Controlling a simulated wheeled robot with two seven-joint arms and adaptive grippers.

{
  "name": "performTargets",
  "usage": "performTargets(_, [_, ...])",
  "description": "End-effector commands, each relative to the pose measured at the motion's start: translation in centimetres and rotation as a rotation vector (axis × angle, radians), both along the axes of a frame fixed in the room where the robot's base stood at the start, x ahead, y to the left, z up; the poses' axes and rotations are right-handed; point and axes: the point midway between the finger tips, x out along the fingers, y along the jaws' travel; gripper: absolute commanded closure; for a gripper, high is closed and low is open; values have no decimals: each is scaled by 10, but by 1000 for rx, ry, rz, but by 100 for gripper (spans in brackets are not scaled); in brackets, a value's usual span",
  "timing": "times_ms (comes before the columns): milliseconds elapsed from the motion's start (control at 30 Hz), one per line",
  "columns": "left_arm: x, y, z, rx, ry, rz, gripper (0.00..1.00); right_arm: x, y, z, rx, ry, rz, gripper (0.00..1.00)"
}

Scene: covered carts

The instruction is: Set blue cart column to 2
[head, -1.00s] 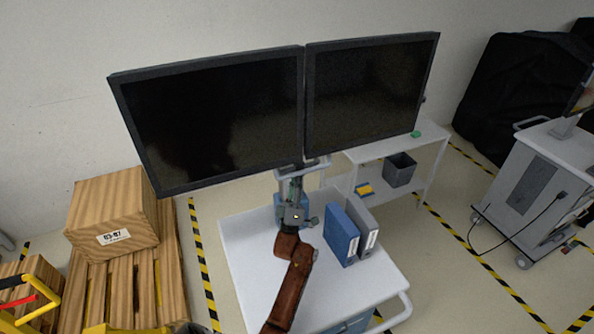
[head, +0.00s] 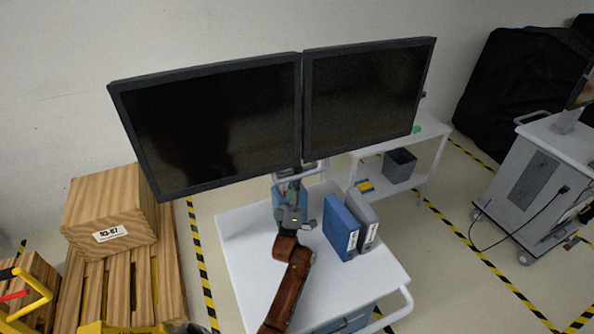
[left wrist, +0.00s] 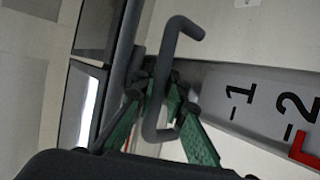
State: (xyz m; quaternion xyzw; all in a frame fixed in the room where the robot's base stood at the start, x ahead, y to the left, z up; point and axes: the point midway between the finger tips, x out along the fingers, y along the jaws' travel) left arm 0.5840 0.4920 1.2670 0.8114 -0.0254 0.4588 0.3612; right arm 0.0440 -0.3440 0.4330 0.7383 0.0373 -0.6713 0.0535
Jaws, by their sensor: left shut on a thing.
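The cart (head: 235,240) has a white top, blue drawer fronts and a column that carries two dark monitors (head: 215,125) (head: 365,100). The column is mostly hidden behind the monitors and my arm. My left gripper (head: 290,196) is at the column, below the gap between the monitors. In the left wrist view my left gripper (left wrist: 166,98) is shut on a bent grey handle (left wrist: 164,65). Beside it a grey scale (left wrist: 240,85) shows the marks 1 and 2. A red mark (left wrist: 303,150) lies next to the 2, partly cut off. My right gripper is not in view.
A blue binder (head: 341,228) and a grey binder (head: 364,218) stand on the cart top, right of my arm. A wooden crate (head: 105,215) on pallets is at the left. A white table (head: 425,150) stands behind, and another cart (head: 530,185) at the right.

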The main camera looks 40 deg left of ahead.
Motion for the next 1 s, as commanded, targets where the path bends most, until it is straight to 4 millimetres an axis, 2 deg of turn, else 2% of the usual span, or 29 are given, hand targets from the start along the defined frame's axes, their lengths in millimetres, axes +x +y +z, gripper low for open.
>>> performTargets(33, [0, 6, -7, -5, 9, 6, 100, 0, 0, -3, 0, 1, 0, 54])
performTargets(267, [0, 6, -1, -3, 3, 6, 100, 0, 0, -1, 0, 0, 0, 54])
performTargets(300, [0, 6, -1, -2, 3, 6, 87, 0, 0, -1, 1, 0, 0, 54])
performTargets(400, [0, 5, 0, -2, 2, 5, 81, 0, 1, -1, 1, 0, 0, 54])
performTargets(1000, [1, 1, 1, 1, -1, -1, 80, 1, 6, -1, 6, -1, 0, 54])
